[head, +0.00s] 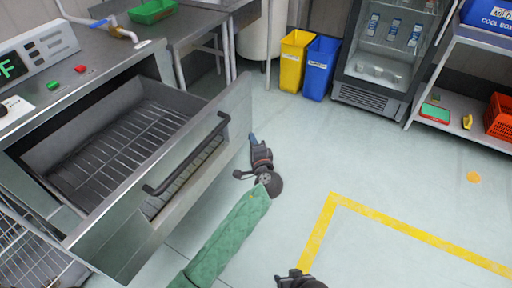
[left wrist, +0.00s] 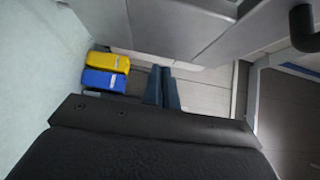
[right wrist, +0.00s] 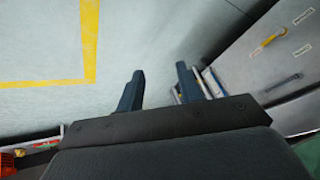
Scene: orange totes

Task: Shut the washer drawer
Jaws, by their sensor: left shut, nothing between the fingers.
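The washer drawer (head: 105,228) is pulled out of the steel washer on the left in the head view. It has a wire rack (head: 120,138) inside and a dark bar handle (head: 188,155) on its front. My left gripper (head: 252,138) is beside the outer face of the drawer front, near its far right end, right of the handle. In the left wrist view its blue fingers (left wrist: 161,88) are together and empty; I cannot tell whether they touch the panel. My right gripper (right wrist: 160,84) is open and empty over the floor, low in the head view.
Yellow (head: 294,60) and blue (head: 320,67) bins stand at the back beside a glass-door fridge (head: 362,100). A shelf with an orange basket (head: 499,116) is at the right. A sink counter (head: 180,22) is behind the washer. The floor with yellow tape (head: 400,233) is clear.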

